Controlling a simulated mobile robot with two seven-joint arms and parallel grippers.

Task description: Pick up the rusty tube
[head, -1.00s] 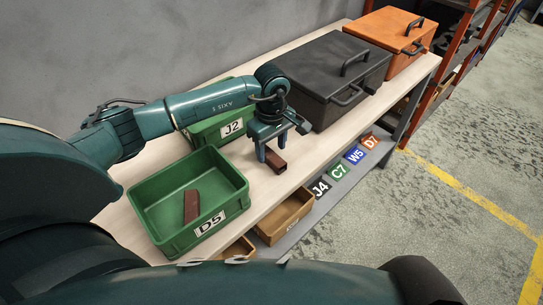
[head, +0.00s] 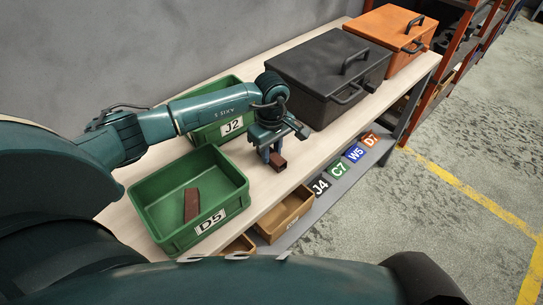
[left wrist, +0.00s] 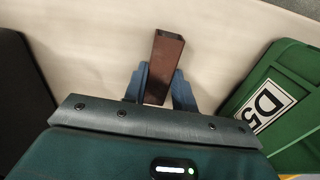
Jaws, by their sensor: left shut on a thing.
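A rusty brown square tube (head: 278,162) is at the front part of the bench, right of the green bin marked D5. My left gripper (head: 268,155) is shut on this tube, its two fingers on either side of it. In the left wrist view the tube (left wrist: 165,62) sits between the blue fingers (left wrist: 158,88) and sticks out past them, with its hollow end showing. I cannot tell whether it still touches the bench. A second rusty tube (head: 191,204) lies inside the D5 bin. My right gripper is not in view.
The green D5 bin (head: 150,213) stands left of the gripper, and the green J2 bin (head: 232,127) behind it. A black lidded box (head: 305,88) and an orange lidded box (head: 385,38) stand to the right. Brown bins (head: 284,217) sit below the bench edge.

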